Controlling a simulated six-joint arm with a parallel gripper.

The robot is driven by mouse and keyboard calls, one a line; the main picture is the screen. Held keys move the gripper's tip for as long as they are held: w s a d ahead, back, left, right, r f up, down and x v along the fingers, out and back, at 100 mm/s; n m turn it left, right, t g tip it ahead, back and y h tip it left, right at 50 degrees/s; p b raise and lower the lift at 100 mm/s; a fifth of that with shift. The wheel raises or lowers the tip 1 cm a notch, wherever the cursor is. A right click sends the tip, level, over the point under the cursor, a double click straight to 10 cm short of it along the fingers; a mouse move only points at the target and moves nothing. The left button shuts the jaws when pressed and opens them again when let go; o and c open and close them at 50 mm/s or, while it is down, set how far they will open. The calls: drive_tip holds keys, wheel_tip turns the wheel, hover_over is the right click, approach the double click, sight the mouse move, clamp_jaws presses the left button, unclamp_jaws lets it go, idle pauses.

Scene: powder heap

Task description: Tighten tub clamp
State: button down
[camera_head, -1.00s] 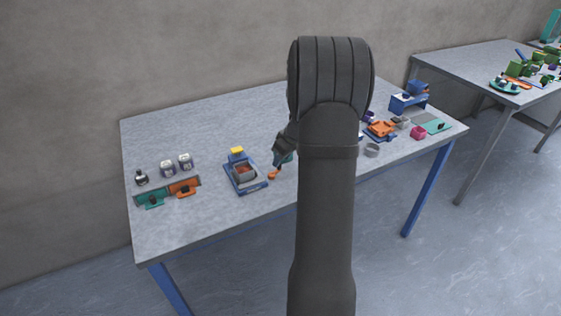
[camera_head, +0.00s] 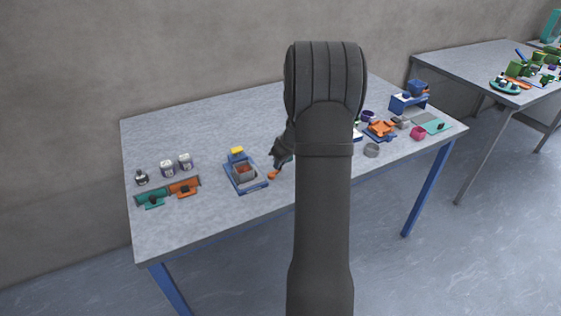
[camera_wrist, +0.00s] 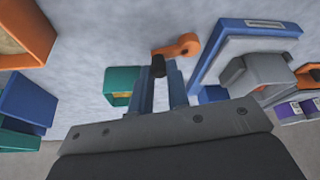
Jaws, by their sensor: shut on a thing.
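The blue fixture (camera_head: 232,177) carries a grey tub (camera_head: 245,178) with reddish-brown contents, left of my gripper in the head view. In the wrist view the blue fixture (camera_wrist: 205,72) is at the right, partly cut off. An orange lever (camera_wrist: 187,44) with a round end lies beside it; in the head view a small orange part (camera_head: 273,175) shows by the fixture's right side. My gripper (camera_wrist: 159,72) is shut on a small black grip (camera_wrist: 158,62) at the lever's end. My arm hides part of the table.
Orange and teal trays (camera_head: 183,188) and white-and-purple jars (camera_head: 167,169) stand at the left. A teal block (camera_wrist: 120,84) lies close left of my fingers in the wrist view. A grey ring (camera_head: 371,150) and an orange item (camera_head: 381,129) are right of my arm. The table's back left is clear.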

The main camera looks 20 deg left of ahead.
drive_tip(key=shift+s+d+m+t, duration=0.2)
drive_tip(key=shift+m+t, duration=0.2)
drive_tip(key=shift+m, duration=0.5)
drive_tip(key=c, duration=1.4)
unclamp_jaws()
drive_tip(key=v, duration=1.7)
drive_tip(key=shift+a+r, duration=0.15)
drive_tip(key=shift+r, duration=0.15)
drive_tip(key=x, duration=1.7)
drive_tip(key=shift+f, duration=0.35)
